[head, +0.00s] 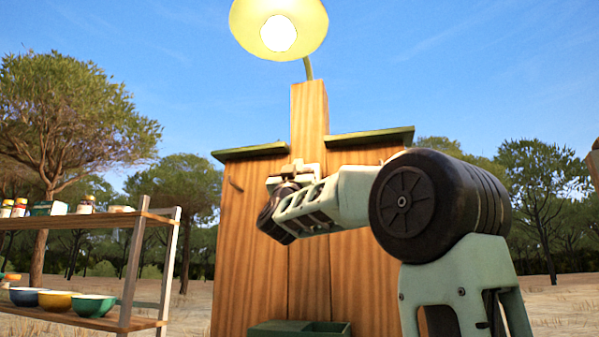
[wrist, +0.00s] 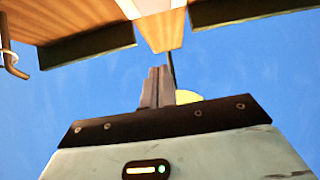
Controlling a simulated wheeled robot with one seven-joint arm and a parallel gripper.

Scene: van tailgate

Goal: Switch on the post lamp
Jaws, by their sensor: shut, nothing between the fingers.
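The post lamp (head: 279,27) glows bright, with a white-lit bulb under a pale yellow shade at the top of the wooden post (head: 309,115). Part of its shade also shows in the wrist view (wrist: 187,97), beyond my fingers. My gripper (wrist: 157,84) is shut and empty, its two dark fingers together. In the head view my arm reaches to the front of the post, well below the lamp, and the fingertips are hard to make out. A pale fitting on the post (wrist: 150,5) shows at the wrist view's top edge. I cannot tell whether it is a switch.
Wooden panels (head: 245,240) with dark green caps flank the post. A small hook (wrist: 12,62) sticks out on the left panel. A green box (head: 300,328) is below. A shelf (head: 75,222) with jars and bowls (head: 94,304) stands left. Open sky surrounds the lamp.

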